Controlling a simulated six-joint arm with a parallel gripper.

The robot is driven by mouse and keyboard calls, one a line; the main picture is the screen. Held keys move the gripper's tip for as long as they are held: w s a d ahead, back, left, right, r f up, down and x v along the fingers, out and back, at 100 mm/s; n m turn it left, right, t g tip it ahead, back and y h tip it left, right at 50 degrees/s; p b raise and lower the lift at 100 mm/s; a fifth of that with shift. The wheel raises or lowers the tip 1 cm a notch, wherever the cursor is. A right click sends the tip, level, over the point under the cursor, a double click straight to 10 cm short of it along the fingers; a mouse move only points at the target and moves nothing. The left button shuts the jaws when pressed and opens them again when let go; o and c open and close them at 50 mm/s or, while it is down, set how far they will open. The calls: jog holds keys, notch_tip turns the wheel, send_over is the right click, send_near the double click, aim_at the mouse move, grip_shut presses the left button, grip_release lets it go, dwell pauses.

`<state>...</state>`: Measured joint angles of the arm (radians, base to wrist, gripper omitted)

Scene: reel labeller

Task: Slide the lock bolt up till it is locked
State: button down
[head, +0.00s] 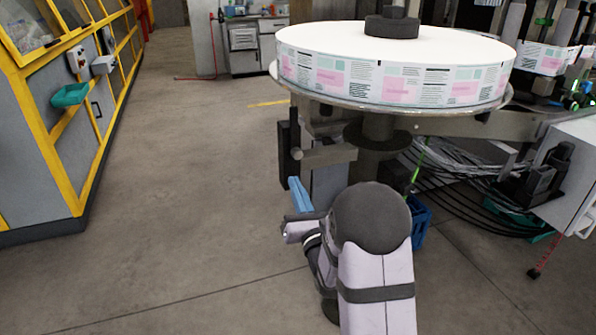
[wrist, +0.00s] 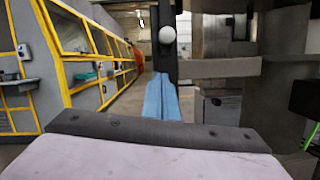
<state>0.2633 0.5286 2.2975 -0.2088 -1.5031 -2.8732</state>
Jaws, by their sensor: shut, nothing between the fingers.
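The lock bolt appears to be the part with a pale round knob (wrist: 167,34) in the wrist view, in front of a dark upright plate (wrist: 160,62). The same dark upright (head: 286,150) shows under the reel table in the head view, where I cannot clearly pick out the knob. My gripper (head: 296,184) has blue fingers, shut together with nothing between them. In the wrist view the gripper's fingertips (wrist: 161,78) point forward, below the knob in the picture and apart from it. How far the bolt is slid cannot be told.
A large label reel (head: 395,85) lies on the round table above. A grey horizontal bar (wrist: 222,68) stands close right of the fingers. Cables (head: 465,180) and a blue crate (head: 421,222) are to the right. Open floor (head: 190,190) lies left, before a yellow-framed machine (head: 60,110).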

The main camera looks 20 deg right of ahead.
aim_at(292, 143)
jog(key=shift+w+d+r+p, duration=0.15)
jog(key=shift+r+p, duration=0.1)
jog(key=shift+r, duration=0.4)
jog(key=shift+w+d+r+p, duration=0.1)
jog(key=shift+r+p, duration=0.1)
jog(key=shift+r, duration=0.5)
jog(key=shift+w+d+r+p, duration=0.15)
jog(key=shift+r+p, duration=0.1)
jog(key=shift+r, duration=0.4)
jog(key=shift+r+p, duration=0.65)
jog(key=shift+r, duration=1.6)
